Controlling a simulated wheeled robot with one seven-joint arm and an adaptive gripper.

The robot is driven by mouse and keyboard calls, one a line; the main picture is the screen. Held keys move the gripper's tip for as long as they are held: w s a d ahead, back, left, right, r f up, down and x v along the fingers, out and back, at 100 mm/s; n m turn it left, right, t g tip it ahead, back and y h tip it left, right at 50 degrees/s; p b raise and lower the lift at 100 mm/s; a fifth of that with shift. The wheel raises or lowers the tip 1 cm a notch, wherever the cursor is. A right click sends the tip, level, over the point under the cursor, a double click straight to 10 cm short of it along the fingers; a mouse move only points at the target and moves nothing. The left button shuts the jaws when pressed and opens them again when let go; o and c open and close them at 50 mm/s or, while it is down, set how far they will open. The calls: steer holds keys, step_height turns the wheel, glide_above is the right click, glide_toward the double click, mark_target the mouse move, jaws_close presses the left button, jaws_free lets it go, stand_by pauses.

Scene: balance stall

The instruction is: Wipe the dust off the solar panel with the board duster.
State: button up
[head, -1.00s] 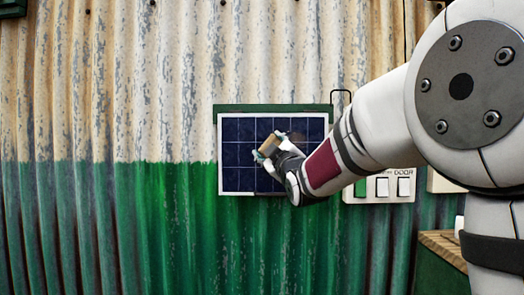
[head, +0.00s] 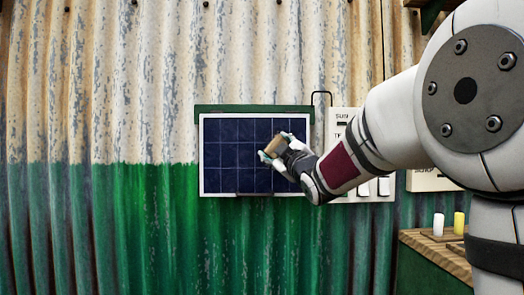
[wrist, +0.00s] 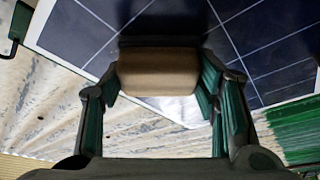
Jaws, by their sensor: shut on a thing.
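The solar panel (head: 228,160) hangs on the corrugated wall, dark blue with a white frame. A faint greyish film shows on parts of its cells. My gripper (head: 276,152) is in front of the panel's right half, shut on the board duster (head: 272,146), a tan block. In the wrist view the duster (wrist: 158,72) sits between the two fingers, with the panel (wrist: 262,40) close behind it. I cannot tell whether the duster touches the panel. My gripper and wrist hide the panel's lower right part.
A switch board (head: 343,120) is on the wall just right of the panel, partly behind my arm. A wooden shelf (head: 432,243) at the lower right bears a white candle-like cylinder (head: 438,224) and a yellow one (head: 459,223). The wall left of the panel is clear.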

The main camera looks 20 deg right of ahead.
steer(key=shift+s+d, duration=0.25)
steer(key=shift+d, duration=0.65)
steer(key=shift+s+d, duration=0.2)
steer(key=shift+d, duration=0.7)
steer(key=s+a+b, duration=0.2)
steer(key=s+b, duration=0.1)
steer(key=s, duration=0.2)
steer(key=shift+s, duration=0.35)
steer(key=shift+s+a+b, duration=0.25)
steer(key=shift+s+b, duration=0.25)
steer(key=shift+s, duration=0.2)
steer(key=shift+s+a+b, duration=0.2)
steer(key=shift+s+b, duration=0.25)
steer(key=shift+s, duration=0.25)
